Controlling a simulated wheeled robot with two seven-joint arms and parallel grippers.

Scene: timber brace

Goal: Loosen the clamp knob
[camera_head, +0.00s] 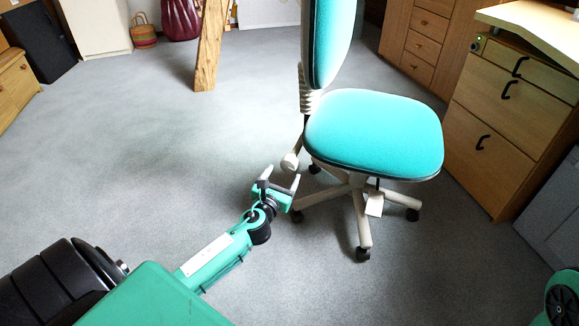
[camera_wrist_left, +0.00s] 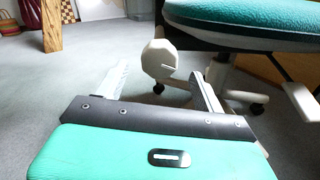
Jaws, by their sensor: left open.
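The clamp knob (camera_head: 290,163) is a pale, many-sided knob below the back of a turquoise office chair (camera_head: 375,130). In the left wrist view the knob (camera_wrist_left: 160,60) faces me, with a short dark line on its face. My left gripper (camera_head: 281,178) is open and empty, just in front of and a little below the knob. In the left wrist view the knob appears beyond and between the two fingertips of the left gripper (camera_wrist_left: 160,75), apart from both. My right gripper is not in view.
The chair's pale star base (camera_head: 350,200) with black casters stands close to my left gripper. A wooden post (camera_head: 209,45) stands behind. Wooden drawers (camera_head: 510,100) line the right side. The grey floor (camera_head: 130,160) on the left is clear.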

